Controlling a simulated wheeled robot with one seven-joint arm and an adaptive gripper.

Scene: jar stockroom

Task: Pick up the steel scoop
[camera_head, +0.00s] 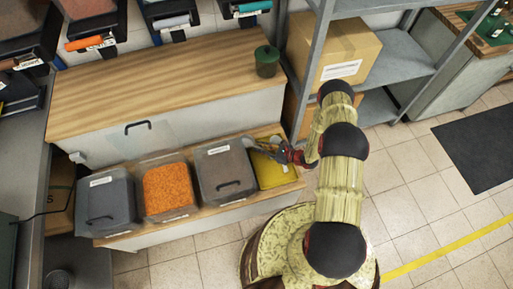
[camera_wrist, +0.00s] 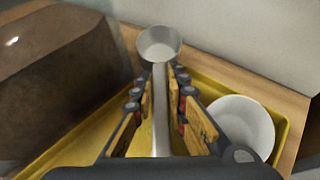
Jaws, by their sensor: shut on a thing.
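The steel scoop (camera_wrist: 158,45) has a round cup and a long straight handle. In the wrist view its handle runs between the two fingers of my gripper (camera_wrist: 160,88), which is shut on it. The cup points away, beyond the fingertips. A yellow tray (camera_wrist: 54,152) lies beneath; I cannot tell whether the scoop still touches it. In the head view my gripper (camera_head: 284,154) is over the yellow tray (camera_head: 272,178) at the right end of the low shelf, and the scoop is small and hard to make out there.
A white round dish (camera_wrist: 242,124) sits in the tray beside my gripper. A metal rack (camera_head: 308,70) rises behind my gripper.

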